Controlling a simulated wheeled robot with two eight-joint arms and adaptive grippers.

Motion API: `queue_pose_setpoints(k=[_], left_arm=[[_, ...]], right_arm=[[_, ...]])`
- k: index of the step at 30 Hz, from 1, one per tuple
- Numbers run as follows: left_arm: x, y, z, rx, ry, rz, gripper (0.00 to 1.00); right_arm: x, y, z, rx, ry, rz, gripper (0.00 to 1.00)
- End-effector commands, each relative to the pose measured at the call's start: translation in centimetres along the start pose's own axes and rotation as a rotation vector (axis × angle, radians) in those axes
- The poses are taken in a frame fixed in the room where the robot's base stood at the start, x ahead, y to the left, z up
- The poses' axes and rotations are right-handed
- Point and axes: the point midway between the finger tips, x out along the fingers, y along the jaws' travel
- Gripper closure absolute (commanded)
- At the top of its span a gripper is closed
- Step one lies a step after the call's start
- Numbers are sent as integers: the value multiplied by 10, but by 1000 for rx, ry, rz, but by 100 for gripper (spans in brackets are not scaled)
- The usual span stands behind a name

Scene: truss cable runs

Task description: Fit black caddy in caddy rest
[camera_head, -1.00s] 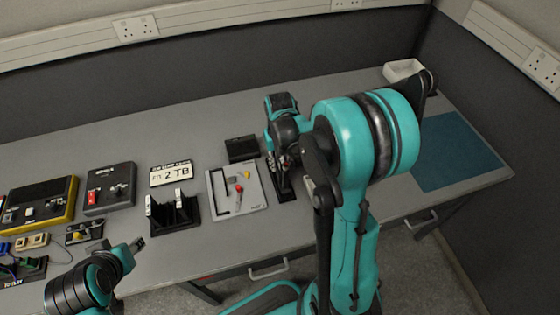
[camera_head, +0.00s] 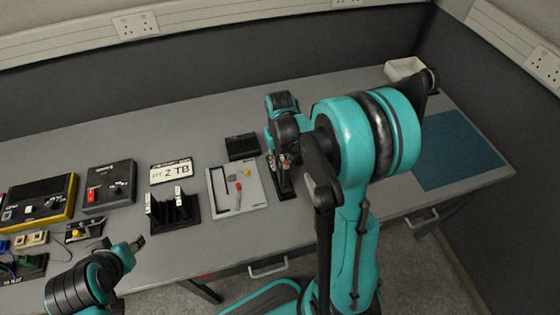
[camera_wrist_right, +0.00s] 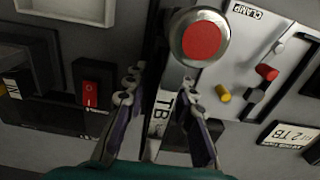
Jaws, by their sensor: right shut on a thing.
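My right gripper (camera_head: 282,165) is low over the table, right of the white clamp sheet. In the right wrist view its fingers (camera_wrist_right: 158,98) are closed on the sides of a narrow caddy (camera_wrist_right: 160,118) with a light front and a label ending in "TB". In the head view a dark narrow shape (camera_head: 284,187) shows below the fingers; I cannot tell whether it is caddy or rest. The caddy's lower end and any contact there are hidden. My left gripper (camera_head: 137,243) is over the table's front left; its jaws are too small to read.
A black slotted rack (camera_head: 173,211) with light-fronted pieces stands left of the clamp sheet (camera_head: 250,200). A "2 TB" sign (camera_head: 171,171) and black box (camera_head: 242,147) lie behind. A red round button (camera_wrist_right: 200,38) and red-switch box (camera_wrist_right: 92,84) flank the caddy. A blue mat (camera_head: 455,150) is clear.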

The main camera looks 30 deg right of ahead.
Motion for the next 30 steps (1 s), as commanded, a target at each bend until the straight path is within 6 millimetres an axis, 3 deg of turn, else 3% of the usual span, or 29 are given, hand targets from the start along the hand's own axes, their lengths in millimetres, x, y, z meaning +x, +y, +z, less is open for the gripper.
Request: queue_pose_setpoints(k=[30], left_arm=[[8,0,6,0,0,0,60]], right_arm=[[12,0,0,0,0,0,100]])
